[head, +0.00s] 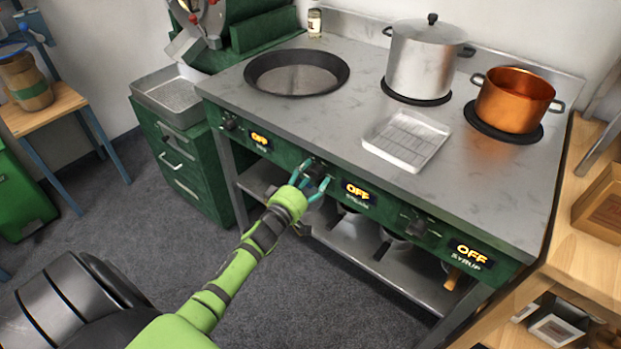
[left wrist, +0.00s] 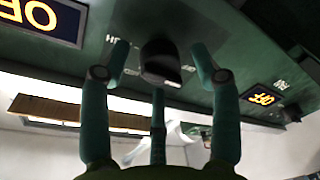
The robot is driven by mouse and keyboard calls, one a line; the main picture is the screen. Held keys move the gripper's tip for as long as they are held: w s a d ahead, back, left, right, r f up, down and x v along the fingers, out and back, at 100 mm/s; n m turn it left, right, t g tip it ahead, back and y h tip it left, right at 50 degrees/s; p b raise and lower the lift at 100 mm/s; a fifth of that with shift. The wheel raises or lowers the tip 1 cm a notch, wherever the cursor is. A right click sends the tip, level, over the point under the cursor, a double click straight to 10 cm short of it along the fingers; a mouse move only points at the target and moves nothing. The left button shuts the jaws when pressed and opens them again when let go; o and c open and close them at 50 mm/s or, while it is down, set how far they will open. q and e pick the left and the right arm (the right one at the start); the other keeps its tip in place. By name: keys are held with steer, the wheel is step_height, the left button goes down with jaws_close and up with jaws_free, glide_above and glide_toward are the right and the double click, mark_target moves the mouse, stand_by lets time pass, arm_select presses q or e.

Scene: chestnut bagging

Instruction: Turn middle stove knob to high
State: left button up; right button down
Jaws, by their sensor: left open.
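The green stove (head: 290,160) has a front panel with several black knobs. The middle knob (left wrist: 160,62) shows between the fingers in the left wrist view; in the head view it is mostly hidden by my left gripper. The middle display (head: 357,191) beside it reads OFF. My left gripper (head: 313,176) is open at the panel, its teal fingers on either side of the middle knob, with a third finger below it in the left wrist view. I cannot tell whether the fingers touch the knob. My right gripper is not in view.
The left display (head: 259,139) and right display (head: 468,253) also read OFF. The left knob (head: 229,122) and right knob (head: 415,226) flank the gripper. A pan (head: 297,72), silver pot (head: 420,60), copper pot (head: 514,100) and wire-rack tray (head: 406,140) stand on top.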

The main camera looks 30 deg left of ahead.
arm_select(q)
steer(key=c, duration=1.2)
steer(key=shift+o, duration=0.2)
